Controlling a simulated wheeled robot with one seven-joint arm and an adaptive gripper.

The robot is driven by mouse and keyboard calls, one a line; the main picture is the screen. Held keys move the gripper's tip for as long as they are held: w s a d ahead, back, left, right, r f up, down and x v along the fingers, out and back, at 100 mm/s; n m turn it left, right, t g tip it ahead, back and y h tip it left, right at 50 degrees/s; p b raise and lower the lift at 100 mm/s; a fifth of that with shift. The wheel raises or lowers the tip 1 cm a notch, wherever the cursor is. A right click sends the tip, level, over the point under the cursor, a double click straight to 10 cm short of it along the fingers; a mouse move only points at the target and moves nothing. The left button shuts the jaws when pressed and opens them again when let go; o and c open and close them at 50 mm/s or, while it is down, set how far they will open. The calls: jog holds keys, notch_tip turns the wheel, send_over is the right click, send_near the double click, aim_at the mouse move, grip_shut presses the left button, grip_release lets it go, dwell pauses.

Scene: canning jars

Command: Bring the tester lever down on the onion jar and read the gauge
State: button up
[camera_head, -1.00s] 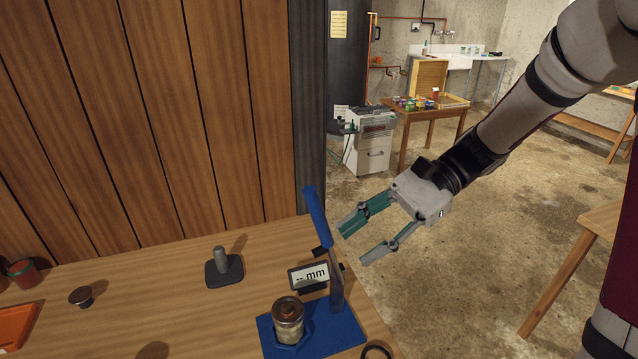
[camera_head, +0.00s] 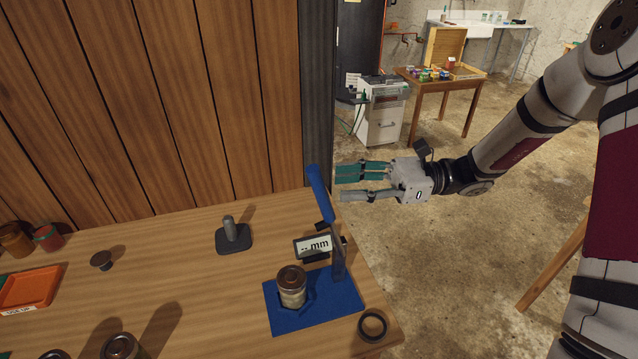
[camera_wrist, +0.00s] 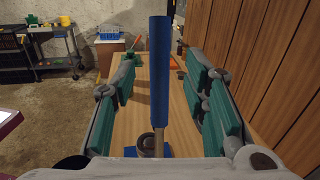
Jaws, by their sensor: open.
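The tester has a blue base (camera_head: 338,298), a grey post and a raised lever with a blue handle (camera_head: 320,194). Its gauge (camera_head: 313,246) reads "-- mm". A lidded jar with pale contents, the onion jar (camera_head: 292,288), stands upright on the base. My gripper (camera_head: 342,184) is open and empty, just right of the handle in the head view. In the wrist view the blue handle (camera_wrist: 160,72) stands upright between the open green fingers, with gaps on both sides; I cannot tell its depth between them. The jar is partly hidden low in that view.
A dark stand with a peg (camera_head: 233,236) is left of the tester. A black ring (camera_head: 373,325) lies at the table's right front edge. Several jars and an orange tray (camera_head: 30,288) are at the left. A wooden wall (camera_head: 180,100) rises behind.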

aim_at(318, 187)
jog(key=a, duration=0.4)
jog(key=a+p, duration=0.1)
jog(key=a, duration=0.1)
jog(key=shift+s+a, duration=0.2)
jog(key=shift+s, duration=0.1)
grip_shut()
